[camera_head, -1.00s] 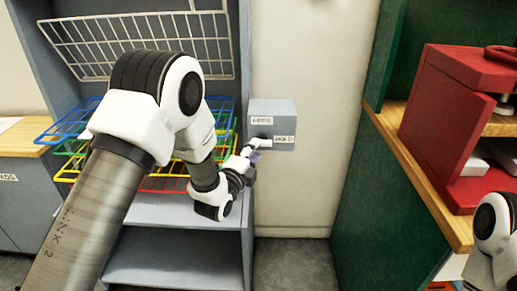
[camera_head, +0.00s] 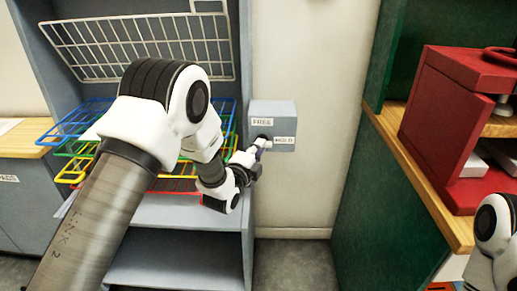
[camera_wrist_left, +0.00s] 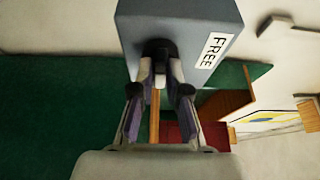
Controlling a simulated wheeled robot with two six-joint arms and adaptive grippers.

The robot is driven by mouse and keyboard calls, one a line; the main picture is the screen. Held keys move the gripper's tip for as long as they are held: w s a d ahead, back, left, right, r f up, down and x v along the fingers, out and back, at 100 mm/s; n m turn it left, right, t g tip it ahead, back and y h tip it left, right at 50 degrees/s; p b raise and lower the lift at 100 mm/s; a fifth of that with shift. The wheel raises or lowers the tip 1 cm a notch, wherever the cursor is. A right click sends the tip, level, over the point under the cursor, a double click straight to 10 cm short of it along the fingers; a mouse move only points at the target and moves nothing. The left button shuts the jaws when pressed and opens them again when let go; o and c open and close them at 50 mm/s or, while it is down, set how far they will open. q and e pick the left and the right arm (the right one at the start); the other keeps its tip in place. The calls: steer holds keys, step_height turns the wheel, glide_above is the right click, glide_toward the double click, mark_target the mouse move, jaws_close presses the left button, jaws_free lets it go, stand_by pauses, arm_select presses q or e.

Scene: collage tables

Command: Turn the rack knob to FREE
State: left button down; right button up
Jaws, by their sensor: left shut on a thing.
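The grey rack box (camera_head: 286,107) is on the wall beside the rack; it also shows in the wrist view (camera_wrist_left: 190,18). It carries a FREE label (camera_head: 262,121), readable in the wrist view (camera_wrist_left: 211,50), and a second label (camera_head: 285,140) too small to read surely. The dark knob (camera_wrist_left: 154,46) sits on its face, mostly covered by the fingers. My left gripper (camera_head: 261,146) is shut on the knob, with its fingertips (camera_wrist_left: 160,66) on either side. Which way the knob points is hard to tell. My right gripper is out of view.
The drying rack has blue, green, yellow and red wire shelves (camera_head: 77,127) and a raised white wire shelf (camera_head: 140,45). A green cabinet (camera_head: 370,200) with a red press (camera_head: 450,120) stands to the right. Bare wall (camera_head: 310,190) lies between.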

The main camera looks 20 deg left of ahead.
arm_select(q)
steer(key=shift+w+d+n+t+y+b, duration=0.15)
steer(key=shift+n+t+y+b, duration=0.5)
steer(key=shift+n+y+b, duration=2.05)
steer(key=shift+d+n+t+h+b, duration=0.1)
steer(key=shift+n+t+b, duration=0.8)
steer(key=shift+n, duration=3.85)
steer(key=shift+w+d+n+t+y+b, duration=0.15)
steer(key=shift+n+t+y+b, duration=0.2)
steer(key=shift+n+y+b, duration=2.45)
steer(key=shift+s+n+h+p, duration=0.1)
steer(key=shift+n+h+p, duration=0.55)
steer(key=shift+n+h, duration=0.55)
steer(key=c, duration=1.2)
jaws_free()
steer(key=shift+o, duration=0.2)
steer(key=shift+f, duration=0.25)
step_height(320, 180, up, 10)
steer(key=shift+r, duration=0.1)
